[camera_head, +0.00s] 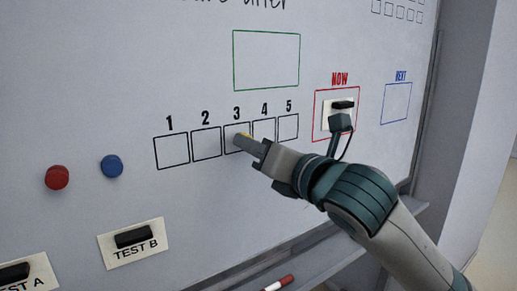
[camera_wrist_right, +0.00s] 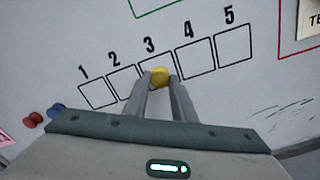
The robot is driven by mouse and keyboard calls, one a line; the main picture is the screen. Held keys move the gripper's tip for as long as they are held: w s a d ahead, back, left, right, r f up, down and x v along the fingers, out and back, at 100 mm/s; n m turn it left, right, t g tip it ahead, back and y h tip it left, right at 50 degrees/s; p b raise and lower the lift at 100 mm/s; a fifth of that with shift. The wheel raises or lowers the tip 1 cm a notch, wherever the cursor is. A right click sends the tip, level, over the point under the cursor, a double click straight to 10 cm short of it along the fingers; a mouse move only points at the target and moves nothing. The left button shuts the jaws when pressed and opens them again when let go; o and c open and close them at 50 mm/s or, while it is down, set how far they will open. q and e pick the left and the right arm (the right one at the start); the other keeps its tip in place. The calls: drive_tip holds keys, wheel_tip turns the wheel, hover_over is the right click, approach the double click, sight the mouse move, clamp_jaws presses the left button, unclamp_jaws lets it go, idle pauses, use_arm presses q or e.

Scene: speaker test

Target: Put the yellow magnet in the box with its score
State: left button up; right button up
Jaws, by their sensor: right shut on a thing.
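The yellow magnet (camera_head: 245,136) is between the fingertips of my right gripper (camera_head: 249,143), which is shut on it. In the wrist view the yellow magnet (camera_wrist_right: 160,76) shows as a round knob at the tips of the right gripper (camera_wrist_right: 160,84), in front of box 3 (camera_wrist_right: 149,70). In the head view box 3 (camera_head: 230,132) is partly hidden by the gripper. I cannot tell whether the magnet touches the board. Boxes 1 (camera_head: 172,150), 2 (camera_head: 206,142), 4 (camera_head: 264,127) and 5 (camera_head: 288,126) look empty. My left gripper is out of view.
A red magnet (camera_head: 57,177) and a blue magnet (camera_head: 112,166) are on the whiteboard at left. Below are cards TEST A (camera_head: 32,274) and TEST B (camera_head: 152,250). Another card (camera_head: 328,114) with a black device is in the red NOW box. A marker (camera_head: 280,284) lies on the ledge.

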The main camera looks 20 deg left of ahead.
drive_tip(key=shift+w+a, duration=0.2)
drive_tip(key=shift+a, duration=0.1)
drive_tip(key=shift+w+a, duration=0.2)
drive_tip(key=shift+a, duration=0.05)
idle(1.0)
drive_tip(key=o, duration=1.4)
drive_tip(key=shift+c, duration=0.2)
drive_tip(key=shift+s+d, duration=0.1)
drive_tip(key=v, duration=0.6)
drive_tip(key=shift+s+d+p, duration=0.25)
drive_tip(key=shift+d+p, duration=0.1)
drive_tip(key=shift+p, duration=0.1)
drive_tip(key=shift+f, duration=0.1)
